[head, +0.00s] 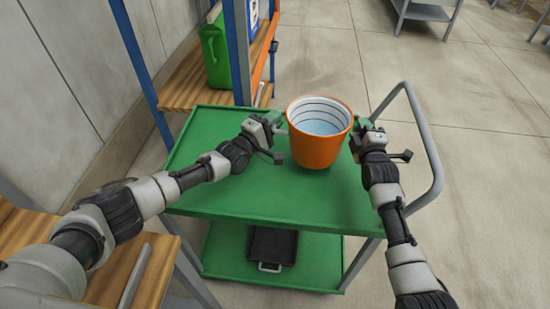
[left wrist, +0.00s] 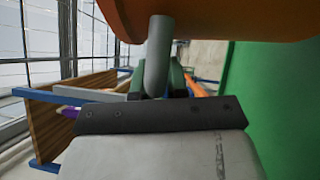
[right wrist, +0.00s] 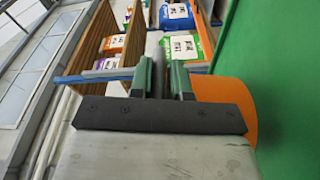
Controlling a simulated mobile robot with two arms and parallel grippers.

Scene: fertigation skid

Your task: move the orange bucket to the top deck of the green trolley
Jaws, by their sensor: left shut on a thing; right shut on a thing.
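The orange bucket (head: 316,152) is upright at the top deck (head: 230,185) of the green trolley, near its far side. It has a white ringed inside and pale blue liquid in it. I cannot tell for sure whether its base touches the deck. My left gripper (head: 276,121) is shut on a grey handle (left wrist: 158,55) at the bucket's left side. My right gripper (head: 359,128) is shut at the bucket's right side, where the handle is mostly hidden. The bucket's orange wall also shows in the left wrist view (left wrist: 220,18) and in the right wrist view (right wrist: 228,98).
A blue-framed shelf with wooden boards (head: 190,85) stands left of the trolley, holding a green canister (head: 215,55). The grey push handle (head: 432,160) rises at the trolley's right. The floor beyond is mostly clear.

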